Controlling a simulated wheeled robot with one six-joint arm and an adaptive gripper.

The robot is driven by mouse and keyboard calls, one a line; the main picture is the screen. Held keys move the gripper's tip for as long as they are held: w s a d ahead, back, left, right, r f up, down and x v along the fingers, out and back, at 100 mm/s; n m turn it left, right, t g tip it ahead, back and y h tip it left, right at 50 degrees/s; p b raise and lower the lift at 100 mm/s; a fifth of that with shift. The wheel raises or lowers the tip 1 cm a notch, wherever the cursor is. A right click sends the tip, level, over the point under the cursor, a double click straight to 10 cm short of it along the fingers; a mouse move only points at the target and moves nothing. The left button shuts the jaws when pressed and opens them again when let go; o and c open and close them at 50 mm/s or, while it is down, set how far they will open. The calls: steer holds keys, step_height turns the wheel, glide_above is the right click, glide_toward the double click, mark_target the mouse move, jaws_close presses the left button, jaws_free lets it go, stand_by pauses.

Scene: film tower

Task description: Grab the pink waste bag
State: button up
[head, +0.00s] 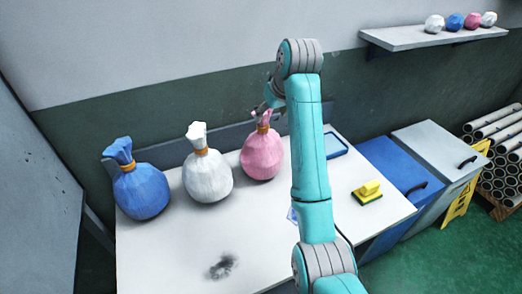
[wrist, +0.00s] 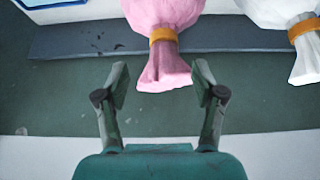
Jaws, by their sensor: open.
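The pink waste bag (head: 262,154) stands upright on the white table (head: 165,235), right of the white waste bag (head: 208,174) and the blue waste bag (head: 142,190). An orange band ties its neck. In the wrist view the pink bag (wrist: 163,30) hangs into the picture from the top, its gathered top end between the fingertips. My gripper (wrist: 161,85) is open, with a finger on each side of that end and a visible gap to both. In the head view my gripper (head: 268,105) is at the bag's top, partly hidden by my arm.
A blue-rimmed tray (head: 335,146) and a yellow sponge (head: 368,191) are on the table's right side. A dark smudge (head: 221,266) marks its front. The wall is close behind the bags. Blue and grey bins (head: 440,152) stand to the right.

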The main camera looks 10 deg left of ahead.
mark_target(265, 121)
steer(key=shift+x, duration=3.95)
steer(key=shift+s+a, duration=0.2)
steer(key=shift+c, duration=0.3)
jaws_close()
